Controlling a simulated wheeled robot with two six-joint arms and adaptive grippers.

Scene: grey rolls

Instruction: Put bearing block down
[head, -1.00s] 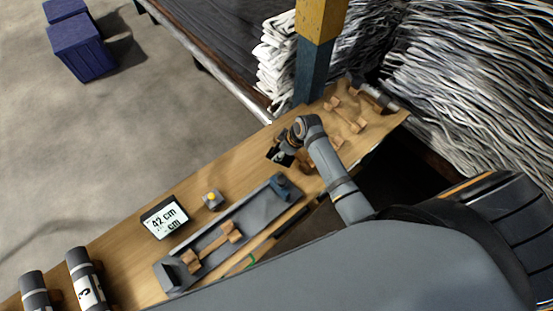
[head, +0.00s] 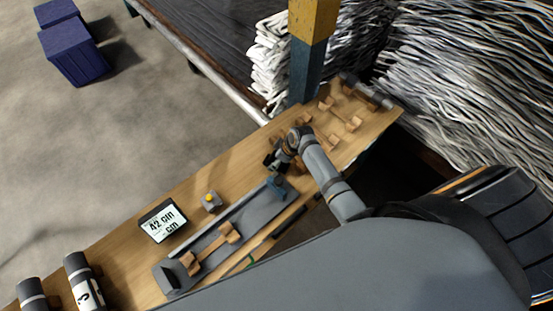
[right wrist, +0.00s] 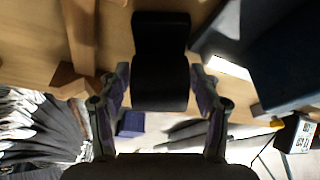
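The bearing block is a dark, nearly black piece. In the right wrist view the bearing block (right wrist: 160,80) sits between the two fingers of my right gripper (right wrist: 161,88), which look closed against its sides. In the head view the right gripper (head: 276,160) is over the wooden bench (head: 185,195), just beyond the upper right end of a grey tray (head: 240,222). The bearing block is small and dark there, partly merged with the gripper. I cannot tell whether it touches the bench. My left gripper is not in view.
Wooden cradles (head: 229,232) are in the tray, others (head: 353,124) on the bench's right end. A display (head: 162,221) and a yellow-button box (head: 211,201) stand left. A post (head: 309,50) rises behind.

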